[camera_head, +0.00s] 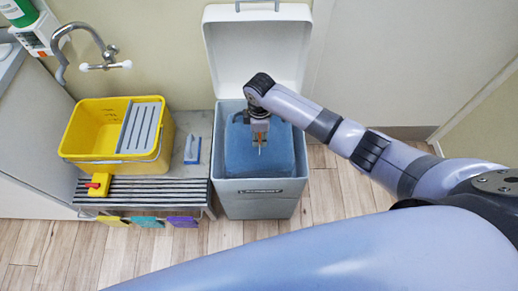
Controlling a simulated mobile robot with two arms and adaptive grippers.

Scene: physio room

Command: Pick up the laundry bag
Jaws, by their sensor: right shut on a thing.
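The blue laundry bag (283,150) sits inside an open white laundry bin (255,200). The bin has a dark label on its front and its lid is raised at the back. My right arm reaches in from the right, and my right gripper (260,143) points down at the middle of the bag's top. The gripper is shut on the bag there, though the fingertips are small and the grip itself is hard to make out. My left gripper is not in view.
Left of the bin, a yellow bucket (85,130) with a grey wringer stands on a slatted bench (190,187). Coloured cloths hang at the bench front. A tap (105,66) is on the wall above. The wooden floor (325,190) right of the bin is clear.

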